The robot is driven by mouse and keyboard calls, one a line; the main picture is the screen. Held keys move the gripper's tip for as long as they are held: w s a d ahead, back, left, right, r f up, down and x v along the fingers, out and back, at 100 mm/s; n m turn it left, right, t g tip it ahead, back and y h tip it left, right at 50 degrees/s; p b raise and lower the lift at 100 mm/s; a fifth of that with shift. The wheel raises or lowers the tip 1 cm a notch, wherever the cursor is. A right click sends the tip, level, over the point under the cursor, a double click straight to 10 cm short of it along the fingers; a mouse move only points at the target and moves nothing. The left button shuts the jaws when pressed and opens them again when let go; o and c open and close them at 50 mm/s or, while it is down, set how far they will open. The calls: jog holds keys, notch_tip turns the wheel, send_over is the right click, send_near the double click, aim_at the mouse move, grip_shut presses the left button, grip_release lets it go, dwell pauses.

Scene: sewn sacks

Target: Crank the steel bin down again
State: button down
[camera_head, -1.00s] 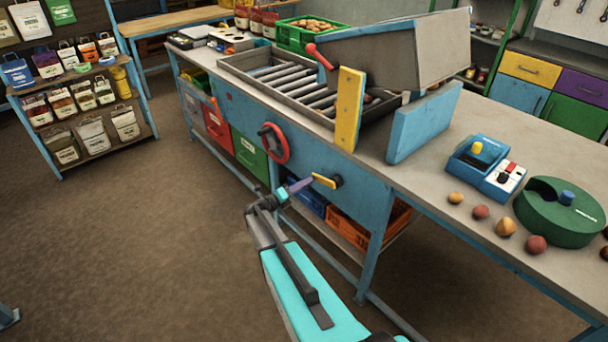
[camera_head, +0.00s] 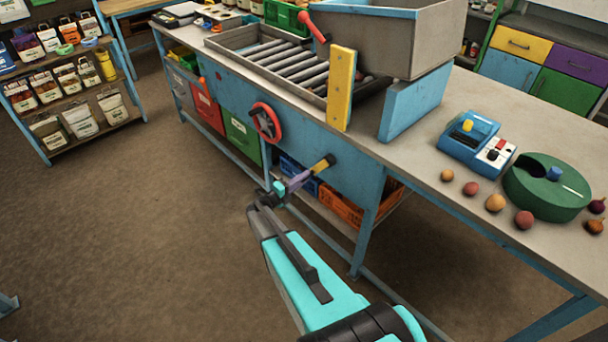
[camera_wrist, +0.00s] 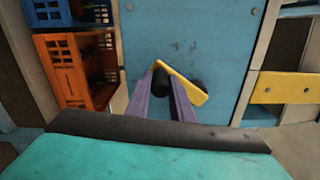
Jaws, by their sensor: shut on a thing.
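The steel bin (camera_head: 430,40) is a grey open box with a blue edge, standing above the right end of the roller bed; it looks nearly level, and its top is cut by the picture edge. The crank on the blue bench front has a yellow arm (camera_head: 322,165) and a dark hub. My gripper (camera_head: 304,180) has purple fingers and is at the crank. In the wrist view, my gripper (camera_wrist: 164,82) is shut on the black crank handle (camera_wrist: 161,83), one finger on each side. The yellow arm (camera_wrist: 186,86) runs down to the right from the handle.
A red handwheel (camera_head: 266,122) is left of the crank. A yellow post (camera_head: 341,90) and a blue board (camera_head: 415,103) stand by the bin. An orange crate (camera_head: 343,207) sits under the bench. A green round container (camera_head: 547,187) stands at the right.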

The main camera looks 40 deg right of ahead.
jog(key=s+f+n, duration=0.1)
jog(key=s+f, duration=0.1)
jog(key=s, duration=0.4)
jog(key=shift+d, duration=0.4)
jog(key=shift+s, duration=0.1)
jog(key=c, duration=1.6)
grip_release()
jog(key=shift+o, duration=0.2)
jog(key=shift+r+n, duration=0.1)
jog(key=shift+n, duration=0.2)
jog(key=shift+a, duration=0.1)
jog(key=shift+a, duration=0.1)
